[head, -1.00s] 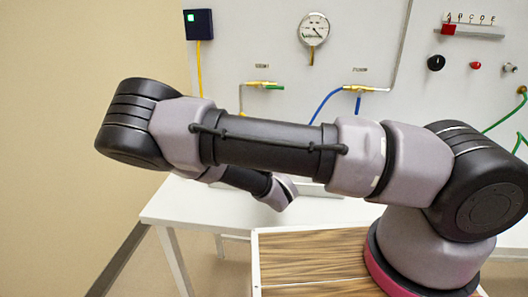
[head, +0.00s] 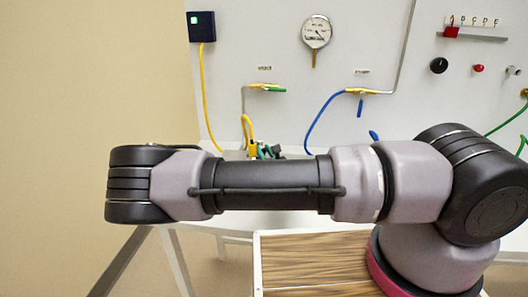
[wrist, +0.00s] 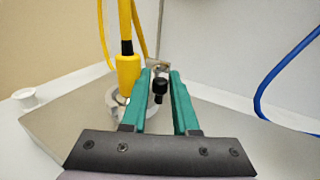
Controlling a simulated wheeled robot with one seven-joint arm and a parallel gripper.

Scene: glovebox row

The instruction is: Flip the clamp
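In the wrist view, a small clamp with a black knob (wrist: 160,86) and a pale metal part behind it shows between my green fingers. I take it for the clamp; its lower parts are hidden. My gripper (wrist: 161,76) is open, one finger on each side of the knob, with narrow gaps visible. Whether the fingers touch the clamp further down, I cannot tell. In the head view my green fingertips (head: 264,152) show just above my forearm, beside the yellow hose (head: 246,125). My forearm hides most of the clamp area there.
A yellow hose fitting (wrist: 128,70) stands close left of my fingers, above a grey metal ring (wrist: 116,100). A white cup-like part (wrist: 27,98) is at far left. A blue hose (wrist: 275,75) hangs at right. The grey plate (wrist: 75,118) is mostly clear.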

